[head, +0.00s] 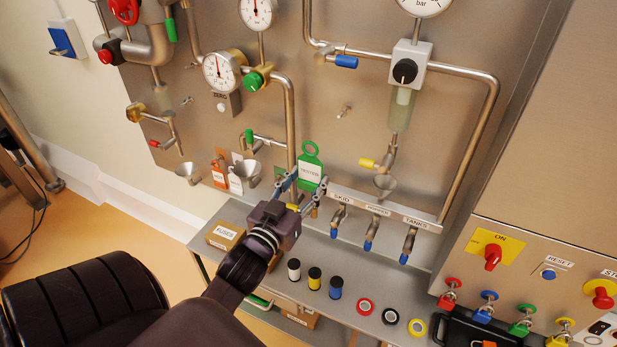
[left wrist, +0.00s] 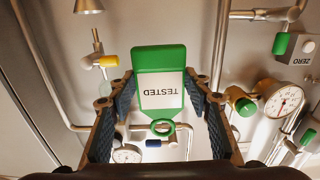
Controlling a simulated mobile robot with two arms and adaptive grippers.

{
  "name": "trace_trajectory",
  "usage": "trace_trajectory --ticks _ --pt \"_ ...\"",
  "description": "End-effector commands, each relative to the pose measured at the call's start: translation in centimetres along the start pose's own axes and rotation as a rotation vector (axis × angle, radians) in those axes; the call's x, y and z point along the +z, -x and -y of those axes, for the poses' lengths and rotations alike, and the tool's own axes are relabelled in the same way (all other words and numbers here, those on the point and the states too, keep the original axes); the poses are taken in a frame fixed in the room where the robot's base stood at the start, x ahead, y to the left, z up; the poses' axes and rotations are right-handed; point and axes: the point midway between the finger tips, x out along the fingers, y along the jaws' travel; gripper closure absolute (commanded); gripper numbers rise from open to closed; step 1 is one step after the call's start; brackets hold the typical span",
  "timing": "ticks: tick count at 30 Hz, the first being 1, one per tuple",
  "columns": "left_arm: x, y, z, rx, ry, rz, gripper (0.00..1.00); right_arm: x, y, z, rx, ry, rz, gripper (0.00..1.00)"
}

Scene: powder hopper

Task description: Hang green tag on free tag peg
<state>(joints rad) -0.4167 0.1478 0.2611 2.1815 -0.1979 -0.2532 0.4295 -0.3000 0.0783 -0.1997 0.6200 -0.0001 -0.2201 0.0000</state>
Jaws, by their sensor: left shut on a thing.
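The green tag (head: 310,168) has a ring at its top and a white label reading TESTED. It is held upright in front of the steel panel. My left gripper (head: 307,186) is shut on its side edges. In the left wrist view the tag (left wrist: 160,85) appears upside down between the two fingers. A small bare metal peg (head: 345,110) sticks out of the panel, above and right of the tag, apart from it. My right gripper is not in view.
A labelled valve rail (head: 375,207) lies below right. A shelf below holds several coloured-band jars and rings. A control box (head: 550,270) stands at the right.

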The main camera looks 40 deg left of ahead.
Motion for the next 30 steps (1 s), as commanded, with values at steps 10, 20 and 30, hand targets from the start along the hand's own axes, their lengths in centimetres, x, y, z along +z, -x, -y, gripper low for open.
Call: trace_trajectory --ticks 10,20,30 --pt "-0.1 2.2 0.0 -0.001 0.001 0.000 0.77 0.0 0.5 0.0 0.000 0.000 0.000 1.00" --pt "-0.1 4.2 0.1 -0.001 -0.001 0.000 0.77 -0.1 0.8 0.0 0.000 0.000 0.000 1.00" --pt "0.0 6.1 0.0 -0.001 0.000 0.000 0.77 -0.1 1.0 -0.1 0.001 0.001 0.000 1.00"
